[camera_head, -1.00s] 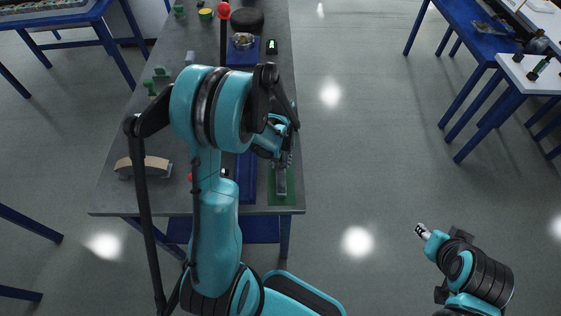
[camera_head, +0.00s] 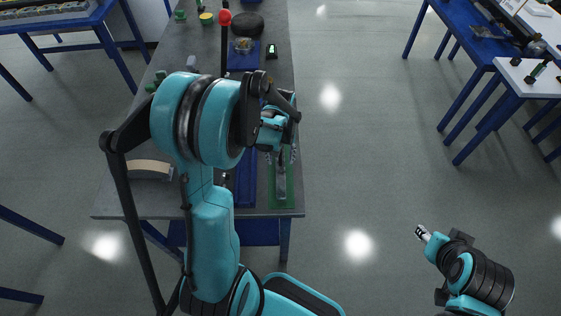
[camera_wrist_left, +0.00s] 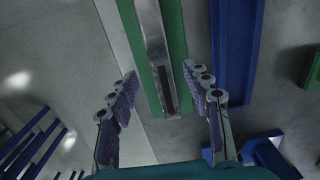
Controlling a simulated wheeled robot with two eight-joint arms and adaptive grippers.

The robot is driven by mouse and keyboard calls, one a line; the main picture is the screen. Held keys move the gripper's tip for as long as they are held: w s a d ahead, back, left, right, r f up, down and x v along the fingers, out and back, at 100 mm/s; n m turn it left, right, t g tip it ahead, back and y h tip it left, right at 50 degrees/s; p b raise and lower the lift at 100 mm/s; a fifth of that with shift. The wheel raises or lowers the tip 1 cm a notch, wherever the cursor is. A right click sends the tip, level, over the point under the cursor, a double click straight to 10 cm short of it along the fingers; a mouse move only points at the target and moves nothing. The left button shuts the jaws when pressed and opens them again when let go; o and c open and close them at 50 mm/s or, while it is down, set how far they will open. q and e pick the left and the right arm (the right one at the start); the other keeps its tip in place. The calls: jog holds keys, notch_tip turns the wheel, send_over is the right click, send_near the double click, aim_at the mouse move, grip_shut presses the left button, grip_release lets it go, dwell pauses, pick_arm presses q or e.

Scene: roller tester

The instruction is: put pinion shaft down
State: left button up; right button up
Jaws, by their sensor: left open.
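A long grey metal piece (camera_head: 281,180) lies on a green mat (camera_head: 289,200) near the right edge of the table. It also shows in the left wrist view (camera_wrist_left: 151,45), with a dark slot near its close end. I cannot tell whether it is the pinion shaft or a holder; no separate shaft stands out. My left gripper (camera_head: 282,155) is over the mat. In the left wrist view its fingers (camera_wrist_left: 163,98) are spread wide on either side of the metal piece, with nothing held between them. My right gripper (camera_head: 423,233) is over the floor at lower right, far from the table.
A blue tray (camera_head: 246,185) runs beside the mat. A curved tan-topped part (camera_head: 150,169) lies at the table's left. A red ball-topped post (camera_head: 225,17), a black round part (camera_head: 247,24) and small green parts stand farther back. Open floor lies right of the table.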

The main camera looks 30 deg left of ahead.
aim_at(281, 167)
pick_arm(q)
notch_tip(281, 167, up, 7)
jog(key=p, duration=0.1)
jog(key=s+d+r+m+t, duration=0.6)
jog(key=s+d+r+t, duration=0.1)
jog(key=s+d+r, duration=0.3)
jog(key=shift+s+d, duration=0.3)
jog(key=shift+s, duration=0.25)
notch_tip(281, 167, down, 8)
jog(key=b, duration=0.8)
jog(key=shift+f, duration=0.2)
